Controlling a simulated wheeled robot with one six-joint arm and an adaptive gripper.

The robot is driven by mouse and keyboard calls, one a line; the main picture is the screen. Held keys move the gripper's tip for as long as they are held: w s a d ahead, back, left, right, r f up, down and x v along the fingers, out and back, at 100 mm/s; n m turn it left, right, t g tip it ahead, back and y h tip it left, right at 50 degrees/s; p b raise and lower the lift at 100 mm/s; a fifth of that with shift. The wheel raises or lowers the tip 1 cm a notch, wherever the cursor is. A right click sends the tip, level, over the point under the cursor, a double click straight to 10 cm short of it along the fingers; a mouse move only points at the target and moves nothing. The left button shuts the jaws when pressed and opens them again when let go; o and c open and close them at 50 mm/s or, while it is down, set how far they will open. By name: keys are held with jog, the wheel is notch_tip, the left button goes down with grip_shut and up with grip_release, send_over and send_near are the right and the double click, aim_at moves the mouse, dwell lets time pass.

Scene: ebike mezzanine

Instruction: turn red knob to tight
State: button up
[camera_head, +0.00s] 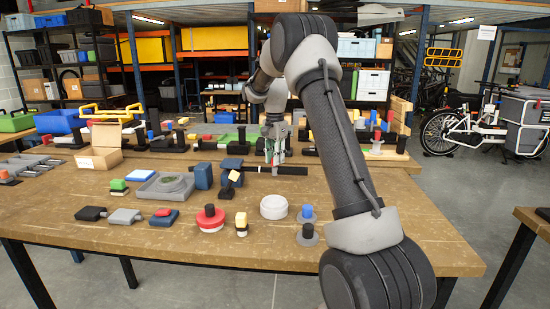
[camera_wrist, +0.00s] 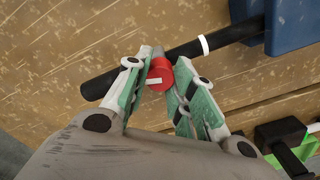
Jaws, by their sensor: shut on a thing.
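The red knob (camera_wrist: 160,70) has a white pointer mark and sits beside a black bar (camera_wrist: 185,50). A white band crosses the bar between the knob and a blue block (camera_wrist: 292,22). In the wrist view my gripper (camera_wrist: 159,76) has its two green-and-grey fingers closed on either side of the knob. In the head view my gripper (camera_head: 274,155) points down at the black bar (camera_head: 292,170) near the middle of the table. The knob is mostly hidden there. I cannot read any tight label.
The wooden table (camera_head: 120,240) holds a grey tray (camera_head: 165,187), a cardboard box (camera_head: 100,146), a red disc with a black knob (camera_head: 210,219), a white round part (camera_head: 273,206) and several small tools. The table's front strip is clear. A green-and-black item (camera_wrist: 290,140) lies near the gripper.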

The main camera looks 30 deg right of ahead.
jog(key=shift+m, duration=0.5)
jog(key=o, duration=1)
jog(key=shift+o, duration=0.2)
notch_tip(320, 180, up, 12)
